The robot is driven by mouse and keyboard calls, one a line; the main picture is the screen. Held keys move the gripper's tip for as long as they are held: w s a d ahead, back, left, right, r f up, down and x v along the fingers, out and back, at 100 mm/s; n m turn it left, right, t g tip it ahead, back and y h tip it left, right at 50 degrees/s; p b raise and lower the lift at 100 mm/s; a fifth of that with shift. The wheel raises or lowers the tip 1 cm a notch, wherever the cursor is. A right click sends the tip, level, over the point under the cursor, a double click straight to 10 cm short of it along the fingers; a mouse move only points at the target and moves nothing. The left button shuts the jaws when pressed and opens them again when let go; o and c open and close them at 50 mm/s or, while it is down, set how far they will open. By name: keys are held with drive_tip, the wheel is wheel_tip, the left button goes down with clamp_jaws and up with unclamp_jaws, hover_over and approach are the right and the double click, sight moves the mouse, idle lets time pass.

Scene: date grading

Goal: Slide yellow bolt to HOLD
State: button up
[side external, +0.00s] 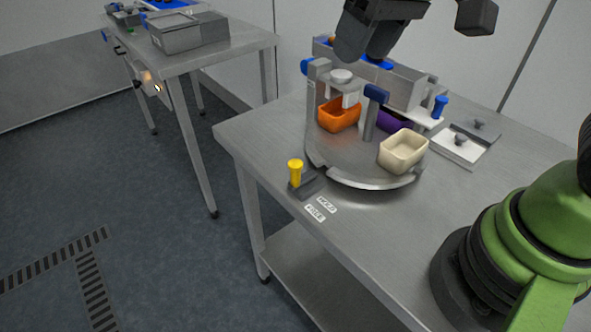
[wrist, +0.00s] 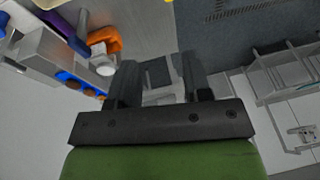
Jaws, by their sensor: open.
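The yellow bolt (side external: 296,172) stands upright on a small dark base (side external: 306,186) near the left front edge of the steel table in the side view. Two white labels lie on the table beside it: HOLD (side external: 327,204) and FREE (side external: 314,213). In the wrist view my gripper (wrist: 160,82) is open and empty, its dark fingers apart. In the side view only dark parts of my arm's end show at the top, high above the table and well away from the bolt. The bolt cannot be clearly made out in the wrist view.
A round steel turntable (side external: 345,165) beside the bolt carries an orange bin (side external: 338,115), a cream bin (side external: 403,150) and a purple bin. A blue-topped post (side external: 376,94) rises from it. A grey housing (side external: 400,83) stands behind. The table front is clear.

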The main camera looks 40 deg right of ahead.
drive_tip(key=w+a+f+n+g, duration=0.1)
drive_tip(key=w+a+f+g, duration=0.1)
drive_tip(key=w+f, duration=0.3)
drive_tip(key=n+g+h, duration=0.1)
drive_tip(key=n, duration=0.1)
hover_over(295, 163)
wheel_tip(295, 163, down, 8)
drive_tip(key=shift+f, duration=0.25)
wheel_tip(295, 163, down, 10)
drive_tip(key=shift+f, duration=0.15)
drive_tip(key=shift+c, duration=0.4)
